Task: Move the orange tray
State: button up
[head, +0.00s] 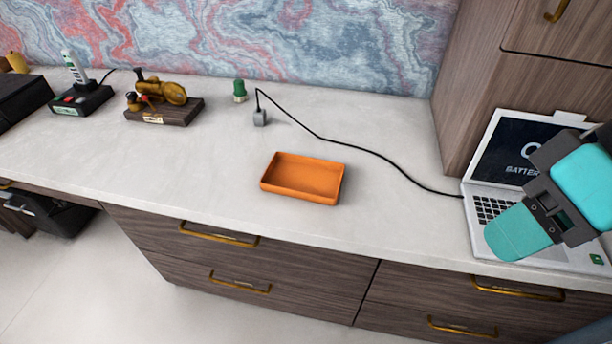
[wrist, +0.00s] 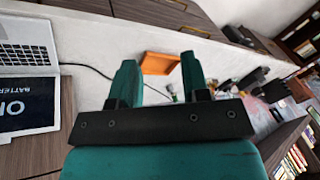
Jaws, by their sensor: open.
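The orange tray (head: 304,178) is a shallow, empty rectangular tray lying flat on the pale desktop, near the front edge at mid-desk. My gripper (head: 512,232), teal with dark grey parts, is at the right of the head view, in front of the laptop and well apart from the tray. In the wrist view, my gripper (wrist: 160,78) is open and empty. The tray also shows in the wrist view (wrist: 160,63), farther off and framed between the two teal fingers.
The laptop (head: 495,210) stands at the right, with a black cable (head: 375,153) running behind the tray to a small grey plug (head: 259,117). A green object (head: 240,91), a brass figure on a wooden base (head: 165,105) and a black device (head: 81,99) stand farther left. Desktop around the tray is clear.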

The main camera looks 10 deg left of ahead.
aim_at(303, 178)
jog(key=z, duration=0.05)
jog(key=k, duration=0.55)
jog(key=u, duration=1.1)
jog(key=i, duration=1.1)
jog(key=u, duration=0.1)
